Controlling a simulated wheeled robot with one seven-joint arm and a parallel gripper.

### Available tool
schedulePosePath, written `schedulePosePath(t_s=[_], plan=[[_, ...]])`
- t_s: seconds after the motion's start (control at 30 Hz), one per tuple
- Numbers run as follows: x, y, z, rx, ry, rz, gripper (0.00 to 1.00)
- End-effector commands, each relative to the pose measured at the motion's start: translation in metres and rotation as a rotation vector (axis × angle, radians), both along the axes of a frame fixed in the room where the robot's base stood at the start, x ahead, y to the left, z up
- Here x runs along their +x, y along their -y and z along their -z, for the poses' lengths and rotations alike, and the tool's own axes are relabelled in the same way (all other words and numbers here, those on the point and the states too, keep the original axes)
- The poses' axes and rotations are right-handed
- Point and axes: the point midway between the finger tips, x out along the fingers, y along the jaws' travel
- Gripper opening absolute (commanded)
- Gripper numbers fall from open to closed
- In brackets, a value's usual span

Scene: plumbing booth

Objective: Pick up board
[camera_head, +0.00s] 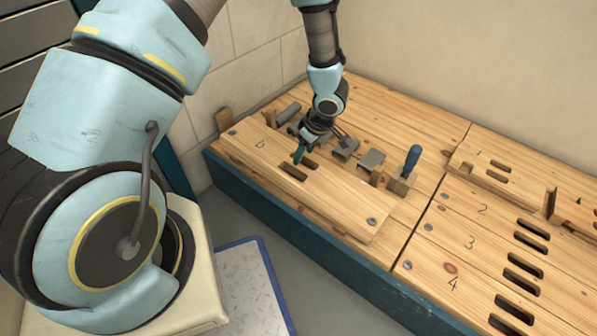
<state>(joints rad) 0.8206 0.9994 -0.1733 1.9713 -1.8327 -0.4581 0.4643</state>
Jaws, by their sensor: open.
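A long wooden board (333,208) with a dark number near its left end lies flat along the front edge of the workbench. It has dark slots near its middle-left and a round metal fastener at each end. My gripper (301,155) points down over the left half of the board, close to the slots. It is open, with a teal finger visible. Whether the fingers touch the board or reach into a slot cannot be told. My wrist hides part of the board's back edge.
Behind the board stand metal blocks (371,160) and a blue-handled tool in a wooden holder (400,183). On the right, the bench top (465,262) has numbered rows with slots, and another slotted board (492,170) lies farther back. A wall stands behind.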

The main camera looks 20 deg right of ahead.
Motion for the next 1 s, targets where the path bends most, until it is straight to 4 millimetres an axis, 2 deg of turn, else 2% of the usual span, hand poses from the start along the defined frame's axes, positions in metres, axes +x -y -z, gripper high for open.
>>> schedulePosePath(t_s=[0.03, 0.23, 0.5, 0.77, 1.0], plan=[[0.002, -0.001, 0.009, 0.001, 0.000, 0.000, 0.62], [0.005, -0.003, 0.022, -0.001, 0.000, 0.000, 0.62], [0.015, -0.008, 0.059, 0.001, 0.001, 0.001, 0.62], [0.016, -0.008, 0.060, -0.001, 0.000, 0.000, 0.62], [0.016, -0.009, 0.060, -0.001, 0.000, 0.000, 0.37]])
